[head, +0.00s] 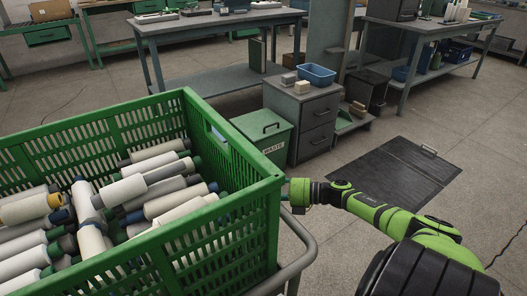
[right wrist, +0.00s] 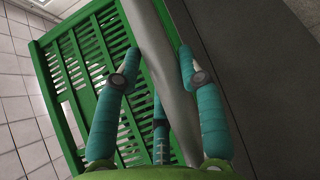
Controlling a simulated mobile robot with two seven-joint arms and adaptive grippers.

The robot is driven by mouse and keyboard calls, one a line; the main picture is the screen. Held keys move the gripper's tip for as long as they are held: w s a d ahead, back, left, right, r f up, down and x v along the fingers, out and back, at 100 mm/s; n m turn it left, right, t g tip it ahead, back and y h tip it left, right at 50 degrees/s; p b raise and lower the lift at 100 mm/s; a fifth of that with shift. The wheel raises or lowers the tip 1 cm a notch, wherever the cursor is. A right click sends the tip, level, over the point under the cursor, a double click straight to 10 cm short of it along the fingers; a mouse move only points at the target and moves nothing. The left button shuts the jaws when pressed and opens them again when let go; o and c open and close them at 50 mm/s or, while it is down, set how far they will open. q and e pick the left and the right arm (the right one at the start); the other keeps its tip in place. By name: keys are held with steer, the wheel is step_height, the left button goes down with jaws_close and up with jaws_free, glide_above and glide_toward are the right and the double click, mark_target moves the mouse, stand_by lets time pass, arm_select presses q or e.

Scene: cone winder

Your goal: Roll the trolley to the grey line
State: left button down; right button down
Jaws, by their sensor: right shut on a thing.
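The trolley shows by its grey tubular handle (head: 303,256) at the lower middle of the head view. A large green slatted crate (head: 230,150) full of yarn cones rides on it. My right gripper (head: 287,193) reaches in from the right to the crate's right side. In the right wrist view its teal fingers (right wrist: 160,52) are shut around a pale grey bar of the trolley (right wrist: 175,100), with the crate wall (right wrist: 80,75) behind. The trolley's wheels are hidden. I cannot make out a grey line on the floor. My left gripper is not in view.
Workbenches (head: 215,22) line the back. Open concrete floor (head: 480,150) lies at the right.

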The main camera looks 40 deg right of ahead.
steer(key=c, duration=0.7)
jaws_free()
steer(key=shift+c, duration=0.2)
steer(key=v, duration=1.2)
